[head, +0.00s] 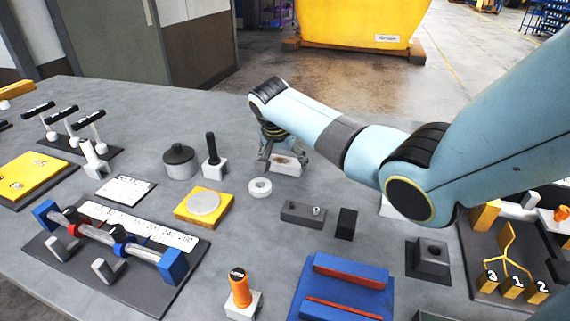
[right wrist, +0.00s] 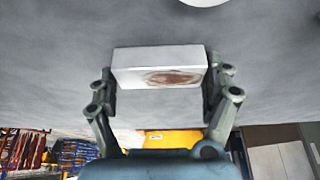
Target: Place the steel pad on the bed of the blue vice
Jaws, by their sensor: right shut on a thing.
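The steel pad (head: 285,168) looks like a pale grey block with a rusty brown stain on one face. My right gripper (head: 284,160) is shut on it at the back middle of the table. In the right wrist view the pad (right wrist: 158,67) sits between the two fingers of the right gripper (right wrist: 161,84). I cannot tell whether it touches the table. The blue vice (head: 346,266), with two red jaw strips, stands at the front middle, well apart from the pad. Its bed between the strips looks empty. My left gripper is out of view.
Between pad and vice lie a white ring (head: 260,187), a grey block with a small peg (head: 303,213) and a black block (head: 346,223). An orange-handled piece (head: 240,290) stands left of the vice, a dark socket block (head: 429,258) right of it.

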